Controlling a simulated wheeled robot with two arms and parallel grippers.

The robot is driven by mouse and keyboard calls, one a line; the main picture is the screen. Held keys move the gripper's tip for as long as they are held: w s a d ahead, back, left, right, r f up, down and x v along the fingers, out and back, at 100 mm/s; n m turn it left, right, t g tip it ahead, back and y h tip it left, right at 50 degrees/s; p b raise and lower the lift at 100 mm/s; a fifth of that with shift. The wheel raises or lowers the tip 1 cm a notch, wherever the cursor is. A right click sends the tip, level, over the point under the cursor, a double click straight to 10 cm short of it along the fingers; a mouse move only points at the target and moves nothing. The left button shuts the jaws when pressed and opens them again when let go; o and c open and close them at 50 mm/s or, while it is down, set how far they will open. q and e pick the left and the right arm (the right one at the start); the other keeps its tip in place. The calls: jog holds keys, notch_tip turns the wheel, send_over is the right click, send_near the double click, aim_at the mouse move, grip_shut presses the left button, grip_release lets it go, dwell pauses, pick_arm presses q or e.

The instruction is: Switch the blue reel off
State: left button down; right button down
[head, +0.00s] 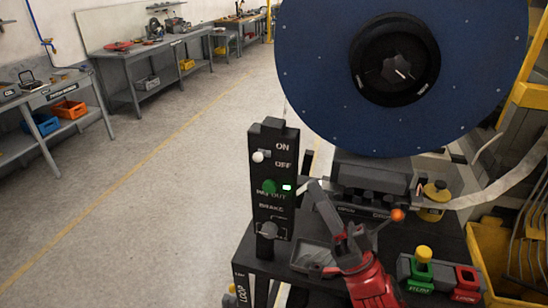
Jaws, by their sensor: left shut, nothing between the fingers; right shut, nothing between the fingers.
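The blue reel (310,70) is a large disc with a black hub, standing upright at the upper right. Left of and below it stands a black control panel (263,215). A white-tipped switch lever (259,156) sits beside the ON and OFF labels; its exact position is too small to tell. Below are a green knob (269,186) by PAY OUT, a lit green lamp (287,187) and a grey BRAKE knob (268,230). My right gripper (316,188), on a red arm, is shut and empty, just right of the panel near the lamp. My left gripper is not in view.
A small grey tray (308,262) lies below my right gripper. A box with green and red controls (440,278) and a yellow bin (490,262) are at the lower right. Workbenches (150,60) line the back left. Open floor lies left of the panel.

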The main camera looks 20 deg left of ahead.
aim_at(261, 155)
jog(key=p+x, duration=0.4)
jog(key=x, duration=0.6)
jog(key=a+f, duration=0.1)
jog(key=a+f+p, duration=0.1)
jog(key=f, duration=0.1)
jog(key=shift+s+a+f, duration=0.15)
jog(key=shift+s, duration=0.25)
